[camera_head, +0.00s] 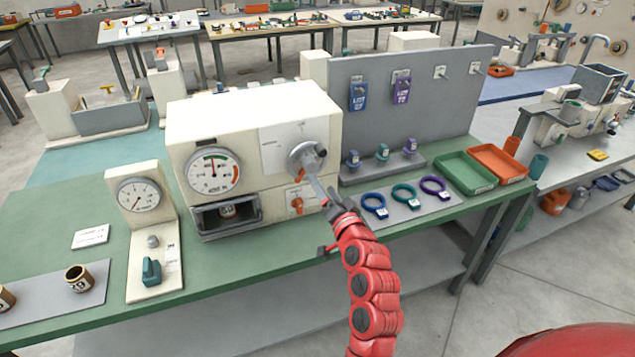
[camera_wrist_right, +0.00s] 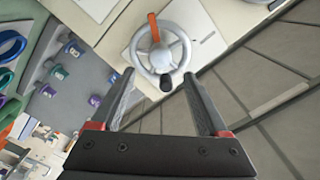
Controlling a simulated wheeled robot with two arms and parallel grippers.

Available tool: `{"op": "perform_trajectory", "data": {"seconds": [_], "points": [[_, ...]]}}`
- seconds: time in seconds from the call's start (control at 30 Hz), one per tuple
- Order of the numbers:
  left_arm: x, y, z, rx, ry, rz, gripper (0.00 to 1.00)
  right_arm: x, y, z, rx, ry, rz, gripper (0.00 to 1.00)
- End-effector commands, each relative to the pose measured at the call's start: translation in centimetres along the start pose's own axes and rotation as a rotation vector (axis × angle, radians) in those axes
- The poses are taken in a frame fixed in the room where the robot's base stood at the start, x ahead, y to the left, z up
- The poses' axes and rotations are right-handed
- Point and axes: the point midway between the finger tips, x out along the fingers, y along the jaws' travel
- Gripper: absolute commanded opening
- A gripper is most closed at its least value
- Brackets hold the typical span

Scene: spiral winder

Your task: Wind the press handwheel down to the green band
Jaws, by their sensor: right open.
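The press (camera_head: 255,140) is a cream box on the green bench. Its handwheel (camera_head: 306,157) is a grey wheel on the right of the front face; it also shows in the right wrist view (camera_wrist_right: 160,50), with an orange part at its top and a dark knob at its bottom. The press gauge (camera_head: 213,173) has a green band at the top and a red band at the right; its needle points about straight up, near the green. My right gripper (camera_head: 318,190) is just in front of the wheel. Its fingers (camera_wrist_right: 160,100) are apart with nothing between them. My left gripper is not in view.
An orange switch (camera_head: 297,205) sits below the wheel. Blue, teal and purple rings (camera_head: 404,195) lie on a mat to the right, beside green (camera_head: 465,172) and orange (camera_head: 498,163) trays. A second gauge (camera_head: 139,195) stands at left.

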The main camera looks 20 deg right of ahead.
Motion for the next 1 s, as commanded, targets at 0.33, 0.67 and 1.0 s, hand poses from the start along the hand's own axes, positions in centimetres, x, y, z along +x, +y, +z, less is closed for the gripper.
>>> {"op": "perform_trajectory", "data": {"seconds": [0.33,0.67,1.0], "points": [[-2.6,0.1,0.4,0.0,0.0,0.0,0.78,-7.2,0.3,0.2,0.0,0.003,0.0,0.78],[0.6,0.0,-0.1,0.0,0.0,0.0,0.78,-9.7,-0.1,-0.1,-0.001,-0.001,0.002,0.78],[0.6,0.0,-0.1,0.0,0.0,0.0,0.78,-9.8,0.0,0.0,-0.001,0.0,0.001,0.78]]}}
